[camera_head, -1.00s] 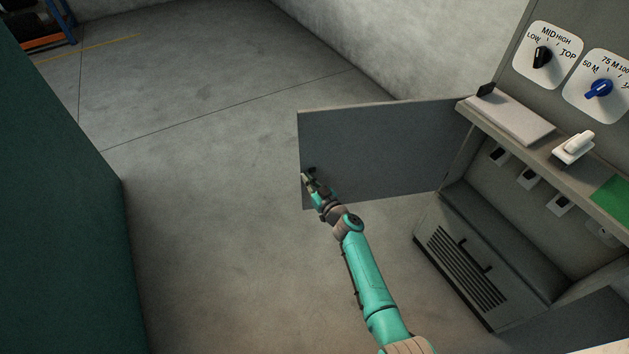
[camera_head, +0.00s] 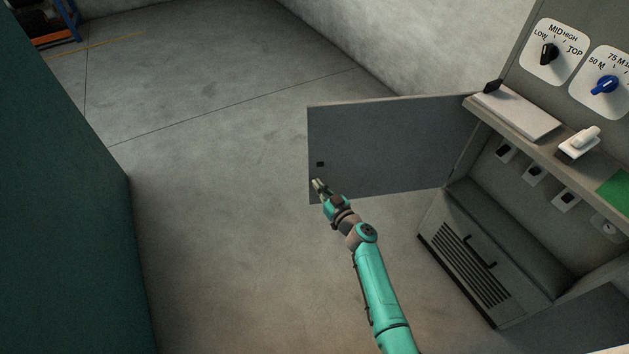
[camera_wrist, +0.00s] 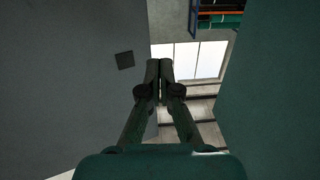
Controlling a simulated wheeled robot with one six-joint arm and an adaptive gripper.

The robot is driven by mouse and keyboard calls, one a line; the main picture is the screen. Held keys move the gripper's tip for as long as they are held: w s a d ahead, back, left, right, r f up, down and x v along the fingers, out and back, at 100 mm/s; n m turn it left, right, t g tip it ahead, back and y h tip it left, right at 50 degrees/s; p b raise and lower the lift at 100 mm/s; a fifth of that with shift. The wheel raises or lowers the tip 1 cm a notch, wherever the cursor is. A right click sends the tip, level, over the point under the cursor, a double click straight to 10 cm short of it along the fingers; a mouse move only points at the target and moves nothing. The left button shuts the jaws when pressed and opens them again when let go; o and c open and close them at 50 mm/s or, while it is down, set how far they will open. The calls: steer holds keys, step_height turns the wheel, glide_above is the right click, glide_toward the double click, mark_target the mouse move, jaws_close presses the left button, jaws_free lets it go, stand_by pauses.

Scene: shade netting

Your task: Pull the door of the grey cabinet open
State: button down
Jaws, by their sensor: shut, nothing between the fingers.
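The grey cabinet (camera_head: 497,170) stands at the right in the head view, with its inside in plain sight. Its door (camera_head: 400,140) stands wide open, swung out to the left from a hinge at the cabinet's left edge. A small dark square (camera_head: 320,164) sits near the door's free edge. My gripper (camera_head: 317,183) is just below that square, in front of the door's free edge. In the wrist view the gripper (camera_wrist: 160,65) has its fingers together and empty, with the door face (camera_wrist: 70,80) and the dark square (camera_wrist: 125,60) to the left.
A dark green block (camera_head: 60,200) fills the left side. Floor (camera_head: 220,220) left of the door is clear.

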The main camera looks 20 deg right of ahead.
steer(key=s+a, duration=0.2)
steer(key=s, duration=0.6)
steer(key=shift+s, duration=0.15)
steer(key=s+a+f+m+g+h, duration=0.1)
steer(key=s+a+f+g+h, duration=0.1)
steer(key=s, duration=1.2)
steer(key=s+a+f+m+g+h, duration=0.1)
steer(key=s+a+f+g, duration=0.15)
steer(key=s, duration=1.15)
steer(key=s+a+r+t, duration=0.1)
steer(key=s+r, duration=1.8)
steer(key=r, duration=0.2)
steer(key=shift+s+r, duration=0.15)
steer(key=shift+r, duration=0.1)
steer(key=shift+t, duration=0.25)
